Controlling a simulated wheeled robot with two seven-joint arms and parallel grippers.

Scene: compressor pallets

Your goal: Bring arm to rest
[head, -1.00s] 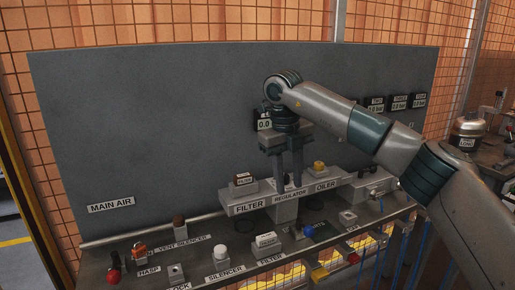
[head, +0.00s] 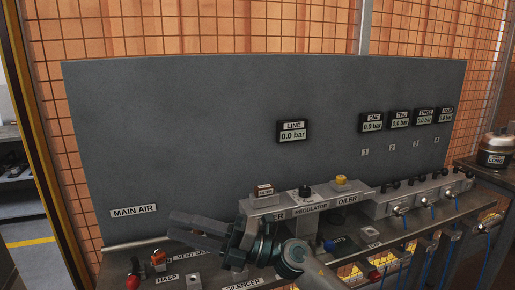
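My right gripper (head: 172,229) is low over the bench, in front of the grey panel, with its fingers pointing left. The two fingers show apart and nothing shows between them. Its wrist and my forearm come in from the bottom edge and cover part of the bench front and some labels. My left gripper is not in view.
The filter, regulator (head: 311,207) and oiler row stands behind and right of my gripper. The LINE gauge (head: 293,132) reads 0.0 bar. The space before the upper grey panel (head: 200,120) is clear.

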